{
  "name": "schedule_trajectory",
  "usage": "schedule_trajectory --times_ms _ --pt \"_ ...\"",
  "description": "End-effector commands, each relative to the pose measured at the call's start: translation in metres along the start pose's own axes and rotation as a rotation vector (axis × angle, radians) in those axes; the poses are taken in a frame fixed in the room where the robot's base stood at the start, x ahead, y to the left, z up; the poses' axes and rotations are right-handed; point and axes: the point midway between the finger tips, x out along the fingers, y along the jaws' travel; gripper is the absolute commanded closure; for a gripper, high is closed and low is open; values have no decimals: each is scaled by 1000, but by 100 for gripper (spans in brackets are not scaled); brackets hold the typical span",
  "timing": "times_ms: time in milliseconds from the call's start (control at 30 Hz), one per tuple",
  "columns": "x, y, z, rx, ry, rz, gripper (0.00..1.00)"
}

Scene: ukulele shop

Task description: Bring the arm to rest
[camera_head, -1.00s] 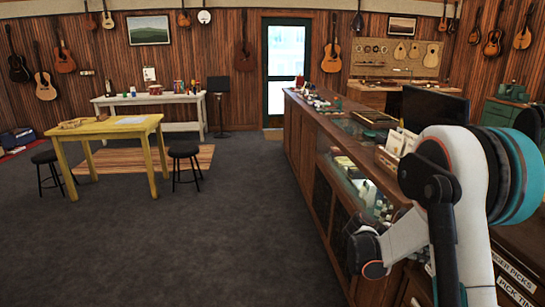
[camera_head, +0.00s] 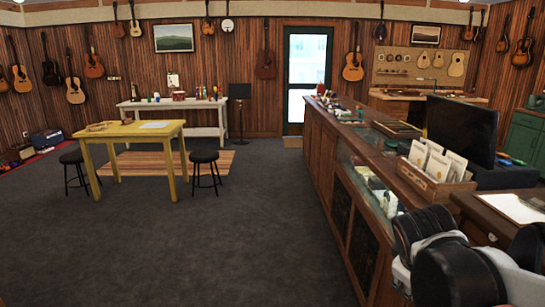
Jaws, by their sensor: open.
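My arm (camera_head: 455,272) shows at the lower right corner as black and white links, low in front of the counter's near end. The links are cut off by the bottom and right edges. My gripper is not in view, and I cannot see its fingers or anything in them.
A long glass-topped wooden counter (camera_head: 340,200) runs along the right, close to my arm. On it stand a box of booklets (camera_head: 436,170) and a dark monitor (camera_head: 462,128). A clipboard (camera_head: 515,207) lies at the right. A yellow table (camera_head: 130,133) and stools (camera_head: 205,157) stand left. The middle floor is clear.

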Motion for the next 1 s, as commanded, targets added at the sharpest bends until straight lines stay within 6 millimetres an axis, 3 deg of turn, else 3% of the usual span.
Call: schedule_trajectory --times_ms 300,500,667,1000 --pt "-53 -78 18 419 171 -172 58" --pt "-70 -110 25 608 225 -264 58" --pt "-75 -119 27 668 239 -295 58" --pt "-75 -119 27 671 239 -297 58"
